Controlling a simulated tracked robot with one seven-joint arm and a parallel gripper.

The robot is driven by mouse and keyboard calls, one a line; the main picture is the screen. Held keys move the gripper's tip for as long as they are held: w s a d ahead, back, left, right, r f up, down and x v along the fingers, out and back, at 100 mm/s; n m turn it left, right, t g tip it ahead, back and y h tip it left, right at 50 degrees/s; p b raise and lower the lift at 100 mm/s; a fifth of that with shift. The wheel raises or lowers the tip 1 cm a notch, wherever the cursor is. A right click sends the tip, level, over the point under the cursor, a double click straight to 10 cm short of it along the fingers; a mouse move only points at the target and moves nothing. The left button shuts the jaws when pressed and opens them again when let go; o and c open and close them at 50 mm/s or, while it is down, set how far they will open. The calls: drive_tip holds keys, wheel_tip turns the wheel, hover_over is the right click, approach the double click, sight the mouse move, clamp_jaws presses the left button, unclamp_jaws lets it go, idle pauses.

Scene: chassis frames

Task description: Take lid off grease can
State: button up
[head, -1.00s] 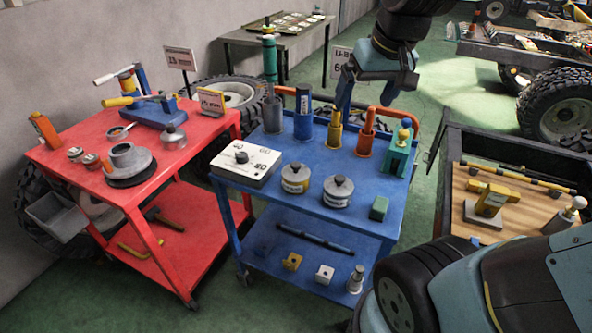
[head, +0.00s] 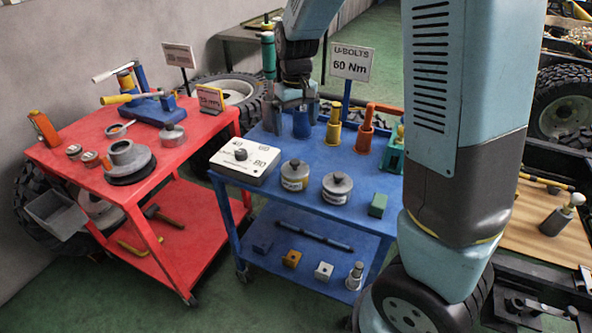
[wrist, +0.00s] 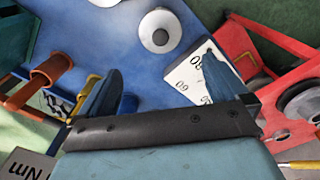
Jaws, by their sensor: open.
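Two squat metal cans with knobbed lids stand side by side on the blue cart's top: a left can (head: 294,176) with a yellowish label and a right can (head: 336,189) with a pale label. I cannot read which one is the grease can. Both lids are on. In the wrist view one can (wrist: 160,31) shows from above, beyond the fingers, and another is cut off at the top edge. My gripper (wrist: 158,88) is open and empty, its blue fingers apart.
A white numbered box (head: 246,162) sits left of the cans and a green block (head: 378,205) right. Upright holders, including an orange one (head: 366,130), line the cart's back. A U-bolts sign (head: 352,62) rises behind. The red cart (head: 60,160) stands left.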

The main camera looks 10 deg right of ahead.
sight(295, 161)
wheel_tip(295, 161, down, 14)
drive_tip(key=shift+a+f, duration=0.1)
drive_tip(key=shift+a, duration=0.05)
idle(0.7)
drive_tip(key=shift+c, duration=0.3)
drive_tip(key=c, duration=0.7)
